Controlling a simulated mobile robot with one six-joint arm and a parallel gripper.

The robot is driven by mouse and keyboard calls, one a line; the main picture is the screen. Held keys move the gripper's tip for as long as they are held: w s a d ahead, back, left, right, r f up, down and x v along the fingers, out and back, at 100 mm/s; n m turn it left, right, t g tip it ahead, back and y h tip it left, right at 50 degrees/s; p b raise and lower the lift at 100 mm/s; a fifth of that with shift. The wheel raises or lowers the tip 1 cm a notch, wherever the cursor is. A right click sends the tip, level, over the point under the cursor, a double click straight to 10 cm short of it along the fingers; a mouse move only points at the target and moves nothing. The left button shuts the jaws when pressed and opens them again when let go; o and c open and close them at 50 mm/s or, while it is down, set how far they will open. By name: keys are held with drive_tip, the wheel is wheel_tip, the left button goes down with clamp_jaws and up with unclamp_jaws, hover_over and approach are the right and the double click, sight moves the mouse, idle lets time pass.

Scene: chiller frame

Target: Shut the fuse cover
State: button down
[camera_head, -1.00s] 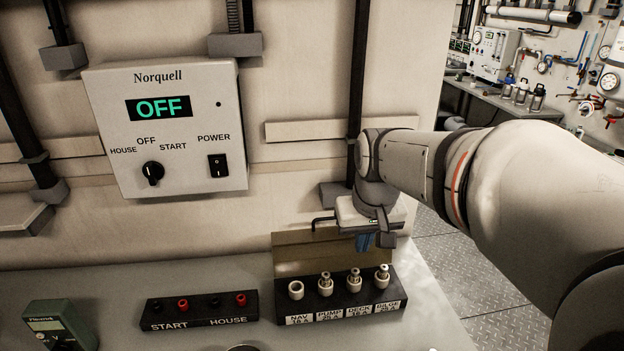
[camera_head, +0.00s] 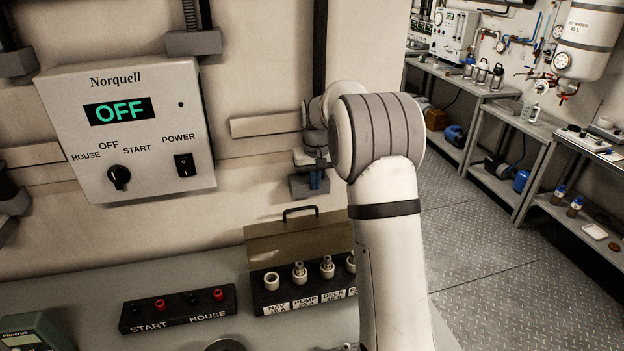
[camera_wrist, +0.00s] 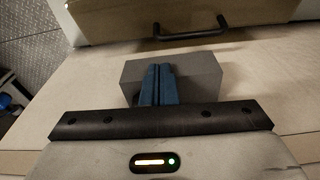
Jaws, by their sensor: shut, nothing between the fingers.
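The fuse cover (camera_head: 290,239) is a brownish panel with a black bar handle (camera_head: 300,212) on its top edge. It stands open and raised behind the fuse block (camera_head: 263,300), so the white fuse posts show uncovered. My gripper (camera_head: 316,181) is above and behind the cover, near the wall, apart from the handle. In the wrist view its blue fingers (camera_wrist: 158,85) are together with nothing between them. The cover (camera_wrist: 115,18) and its handle (camera_wrist: 192,33) show at the top of that view. My arm hides the block's right end.
A Norquell panel (camera_head: 130,132) reading OFF is on the wall at left. A START/HOUSE terminal block (camera_head: 178,309) and a green meter (camera_head: 36,333) are on the bench. A dark vertical post (camera_head: 320,55) runs down the wall near my gripper.

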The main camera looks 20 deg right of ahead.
drive_tip(key=f, duration=0.2)
drive_tip(key=f+p, duration=0.1)
drive_tip(key=f, duration=0.1)
drive_tip(key=w+f, duration=0.1)
drive_tip(key=f, duration=0.1)
drive_tip(key=shift+f, duration=0.4)
